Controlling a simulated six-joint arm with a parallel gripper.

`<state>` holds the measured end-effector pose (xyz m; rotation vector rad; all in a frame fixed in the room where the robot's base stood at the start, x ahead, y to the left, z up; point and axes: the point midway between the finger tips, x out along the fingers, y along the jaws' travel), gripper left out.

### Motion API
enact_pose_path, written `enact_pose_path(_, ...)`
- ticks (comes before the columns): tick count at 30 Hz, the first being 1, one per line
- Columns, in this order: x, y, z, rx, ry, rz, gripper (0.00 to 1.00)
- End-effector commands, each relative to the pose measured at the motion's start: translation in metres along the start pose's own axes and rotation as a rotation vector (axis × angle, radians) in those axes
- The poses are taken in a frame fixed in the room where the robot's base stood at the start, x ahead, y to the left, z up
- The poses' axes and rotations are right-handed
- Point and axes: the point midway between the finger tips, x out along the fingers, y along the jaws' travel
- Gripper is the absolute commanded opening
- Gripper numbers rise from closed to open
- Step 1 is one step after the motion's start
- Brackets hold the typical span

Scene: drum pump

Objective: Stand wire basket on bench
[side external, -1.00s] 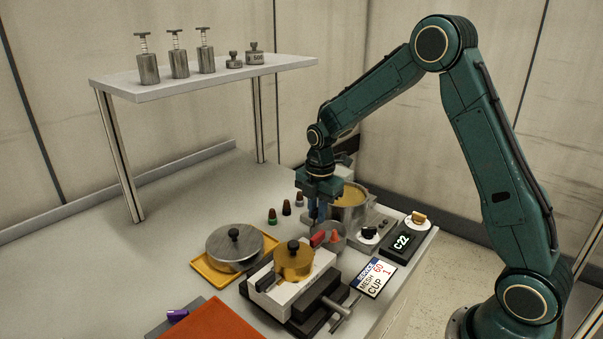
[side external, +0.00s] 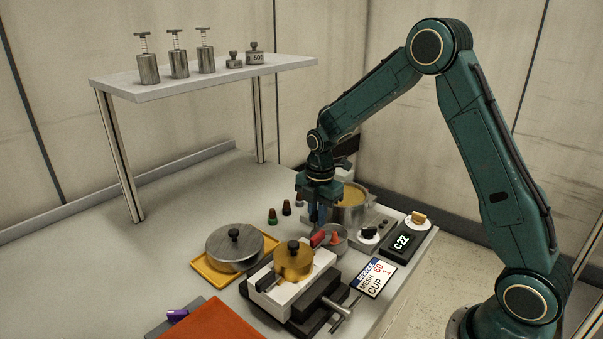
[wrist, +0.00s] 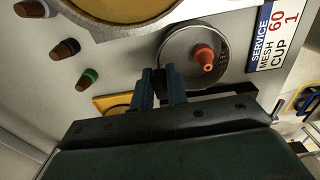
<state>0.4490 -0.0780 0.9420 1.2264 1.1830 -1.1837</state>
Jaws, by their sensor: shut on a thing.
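The wire basket (side external: 342,246) is a small round grey cup beside the front of my gripper, and an orange cone plug (side external: 335,237) shows inside it. In the wrist view the basket (wrist: 222,70) is seen from above, its rim right by my fingertips, with the orange plug (wrist: 204,55) inside. My gripper (wrist: 163,84) is shut on a dark piece at the basket's edge, apparently its handle. My gripper also shows in the side view (side external: 317,212), pointing down. Whether the basket's bottom touches the bench (side external: 185,235) cannot be told.
A pot of yellow liquid (side external: 350,197) stands just behind. A vise (side external: 290,295) holding a yellow cup (side external: 293,262) is in front, with a red piece (side external: 317,238) near the basket. Coloured plugs (side external: 286,207), a lidded pan (side external: 234,247) and a label (side external: 375,277) are nearby.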

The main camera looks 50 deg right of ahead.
Motion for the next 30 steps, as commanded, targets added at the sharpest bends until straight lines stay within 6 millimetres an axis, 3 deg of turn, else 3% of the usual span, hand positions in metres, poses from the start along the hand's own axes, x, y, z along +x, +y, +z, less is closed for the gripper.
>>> enact_pose_path(30,0.0079,0.0045,0.0008,0.000,0.000,0.002,0.00)
